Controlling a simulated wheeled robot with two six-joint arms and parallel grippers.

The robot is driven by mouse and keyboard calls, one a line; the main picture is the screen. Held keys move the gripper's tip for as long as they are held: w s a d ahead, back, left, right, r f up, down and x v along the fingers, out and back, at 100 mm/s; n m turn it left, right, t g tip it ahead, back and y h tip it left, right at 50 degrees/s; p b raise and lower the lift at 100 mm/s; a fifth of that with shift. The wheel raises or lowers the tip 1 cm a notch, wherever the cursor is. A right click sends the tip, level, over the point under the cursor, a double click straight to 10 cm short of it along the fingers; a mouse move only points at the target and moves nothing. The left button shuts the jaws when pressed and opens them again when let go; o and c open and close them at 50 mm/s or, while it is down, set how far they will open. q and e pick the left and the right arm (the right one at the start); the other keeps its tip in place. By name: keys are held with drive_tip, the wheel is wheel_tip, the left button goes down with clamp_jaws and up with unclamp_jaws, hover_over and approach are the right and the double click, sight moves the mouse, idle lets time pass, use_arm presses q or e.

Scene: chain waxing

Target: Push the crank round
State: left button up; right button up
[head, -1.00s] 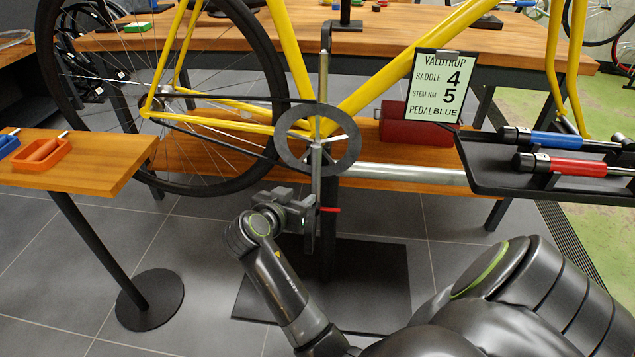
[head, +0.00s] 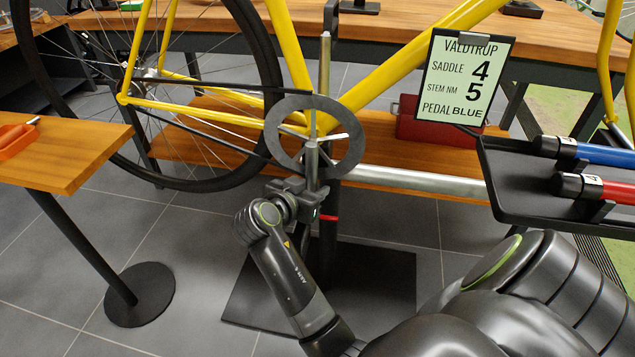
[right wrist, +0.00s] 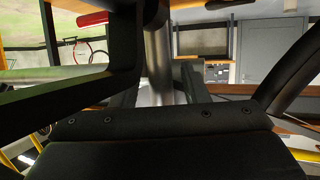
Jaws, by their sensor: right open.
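The yellow bike frame (head: 205,113) is held up on a stand, with a dark chainring (head: 354,150) around its bottom bracket. The silver crank arm (head: 312,163) hangs down from the chainring's centre. My right gripper (head: 312,192) is at the crank's lower end, its fingers open around or close beside it; contact is unclear. In the right wrist view, a grey metal bar (right wrist: 158,60), apparently the crank, lies between the two dark fingers. The crank's lower tip is hidden by the gripper. My left gripper is out of view.
The stand post with a red band (head: 329,217) is right behind the gripper, above a dark base plate (head: 385,285). A side table (head: 80,165) stands left. A black tray (head: 500,190) with blue and red-handled tools stands right. The rear wheel (head: 268,60) is close left.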

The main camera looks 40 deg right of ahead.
drive_tip(key=shift+w+d+f, duration=0.1)
drive_tip(key=shift+d, duration=0.15)
clamp_jaws()
drive_tip(key=shift+a, duration=0.1)
idle(0.4)
drive_tip(key=w+a+r+m+t+y+p, duration=0.1)
drive_tip(key=w+a+r+m+t+y, duration=0.1)
drive_tip(key=w+a+m, duration=0.2)
drive_tip(key=shift+w+t+y+p, duration=0.3)
drive_tip(key=shift+w+y, duration=0.05)
drive_tip(key=shift+y, duration=0.05)
idle(0.7)
drive_tip(key=shift+w+r, duration=0.1)
idle(0.5)
unclamp_jaws()
